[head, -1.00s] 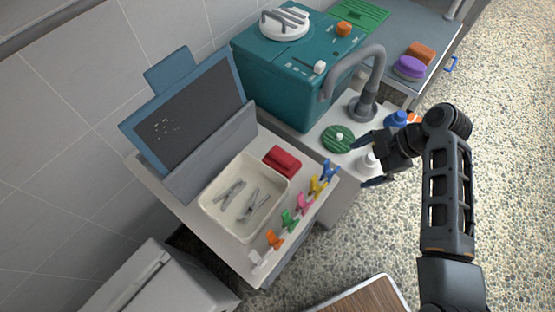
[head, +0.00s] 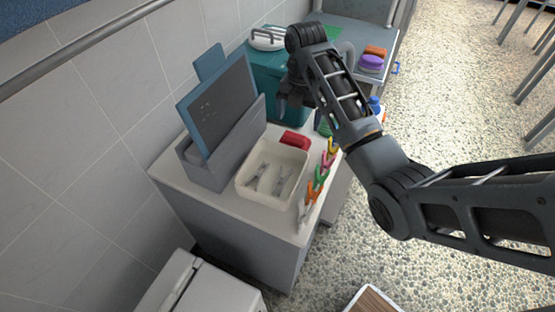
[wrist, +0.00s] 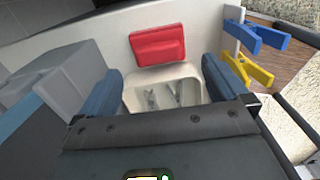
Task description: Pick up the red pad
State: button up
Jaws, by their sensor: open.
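The red pad (head: 295,140) lies flat on the white counter top, just behind the cream tray (head: 243,190). In the wrist view the red pad (wrist: 157,45) is in full sight, ahead of and between the fingers. My gripper (head: 288,106) is above the back of the counter near the teal box, pointing down. In the wrist view my gripper (wrist: 160,90) shows two blue fingers spread wide with nothing between them. The pad is apart from the fingers.
The tray holds grey clips and stands next to the pad. Coloured clips (head: 325,160) line the counter's right edge. A grey holder with a dark board (head: 218,105) stands at left. The teal box (head: 267,75) and tap are behind.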

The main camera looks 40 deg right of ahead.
aim_at(295, 136)
jog(key=shift+a+f, duration=0.15)
jog(key=shift+a, duration=0.1)
jog(key=shift+f, duration=0.35)
notch_tip(295, 136, down, 7)
jog(key=shift+w+a+r, duration=0.1)
jog(key=c, duration=0.8)
notch_tip(295, 136, up, 10)
jog(key=shift+r, duration=0.1)
